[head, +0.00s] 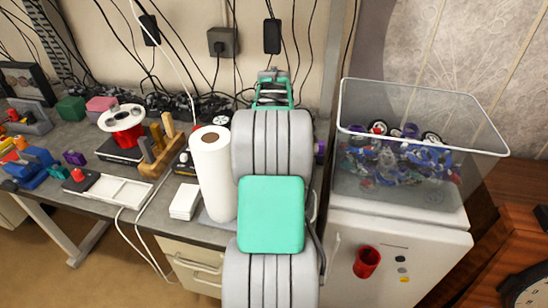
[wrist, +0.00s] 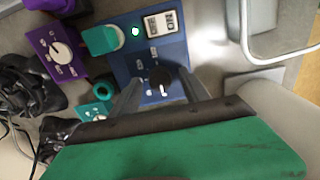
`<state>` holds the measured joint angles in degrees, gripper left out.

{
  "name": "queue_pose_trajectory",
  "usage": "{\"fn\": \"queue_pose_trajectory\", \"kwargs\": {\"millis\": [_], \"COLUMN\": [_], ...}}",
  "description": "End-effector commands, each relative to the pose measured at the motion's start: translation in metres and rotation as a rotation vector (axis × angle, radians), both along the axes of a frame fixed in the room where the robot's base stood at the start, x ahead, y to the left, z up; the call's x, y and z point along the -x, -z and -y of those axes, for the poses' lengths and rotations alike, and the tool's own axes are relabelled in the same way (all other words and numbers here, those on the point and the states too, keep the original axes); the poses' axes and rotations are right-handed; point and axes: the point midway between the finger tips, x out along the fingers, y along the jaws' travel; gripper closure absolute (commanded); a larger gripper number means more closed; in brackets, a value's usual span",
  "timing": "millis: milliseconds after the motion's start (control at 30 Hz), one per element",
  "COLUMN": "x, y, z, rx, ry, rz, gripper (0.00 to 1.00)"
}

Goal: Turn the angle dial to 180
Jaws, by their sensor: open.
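In the wrist view, a blue box (wrist: 146,48) carries a black knob (wrist: 158,83) with small white marks around it, a teal knob (wrist: 103,40), a lit green lamp (wrist: 135,31) and a white display (wrist: 160,22). My gripper (wrist: 159,76) is open, one finger on each side of the black knob; I cannot tell whether they touch it. A purple box (wrist: 47,42) with a pale round dial (wrist: 61,52) and white labels is to the left. The labels are too small to read, so I cannot tell which dial is the angle one. In the head view my arm hides the blue box.
A smaller teal device (wrist: 97,113) lies near the left finger. In the head view, a paper roll (head: 213,175) stands close left of my arm. A clear bin (head: 420,165) of parts sits right on a white cabinet (head: 345,250). Cables hang behind.

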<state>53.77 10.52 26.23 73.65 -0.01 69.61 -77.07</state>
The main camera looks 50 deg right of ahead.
Motion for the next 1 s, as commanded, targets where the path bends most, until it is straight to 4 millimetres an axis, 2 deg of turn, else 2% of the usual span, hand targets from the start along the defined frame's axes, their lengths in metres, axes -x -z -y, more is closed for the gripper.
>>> {"fn": "queue_pose_trajectory", "kwargs": {"millis": [133,767,1000], "x": [-0.0001,-0.0001,-0.0001], "y": [-0.0002,-0.0007,-0.0009], "z": [0.0001,0.0002,0.0003], "rx": [0.0,0.001,0.001], "ry": [0.0,0.0,0.002], "rz": [0.0,0.0,0.0], "gripper": [0.47,0.99,1.0]}}
